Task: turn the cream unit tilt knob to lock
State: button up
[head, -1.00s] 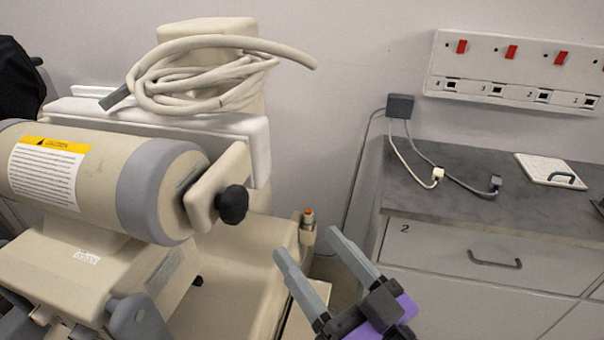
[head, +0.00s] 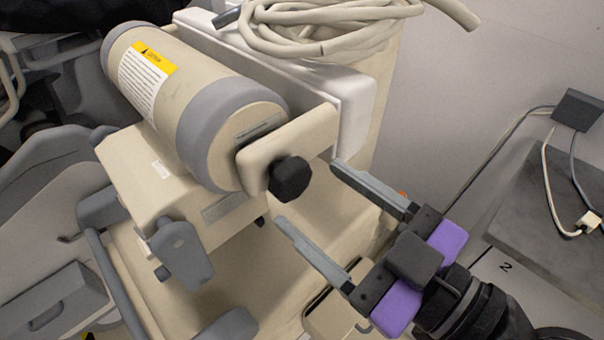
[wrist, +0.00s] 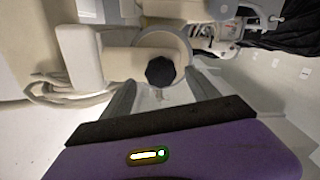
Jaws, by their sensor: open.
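The cream unit (head: 150,180) fills the left and middle of the head view, with a cream and grey cylinder (head: 165,90) on top. The black lobed tilt knob (head: 290,179) sits on the cream bracket at the cylinder's right end. It also shows in the wrist view (wrist: 160,71), straight ahead beyond the fingers. My gripper (head: 308,198) is open and empty. Its two grey fingers point toward the knob from the right, one above and one below it in the head view, apart from it. No lock marking on the knob is readable.
A coiled cream cable (head: 320,25) lies on the unit's upper part behind the knob. A grey-topped cabinet (head: 550,215) stands at the right, with a grey box and cables (head: 577,110) on the wall. A grey lever (head: 180,252) juts out below the cylinder.

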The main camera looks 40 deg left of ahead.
aim_at(299, 186)
jog(key=shift+w+a+p, duration=0.15)
jog(key=shift+a+p, duration=0.15)
jog(key=shift+a, duration=1.9)
jog(key=shift+c, duration=0.2)
jog(key=c, duration=1.3)
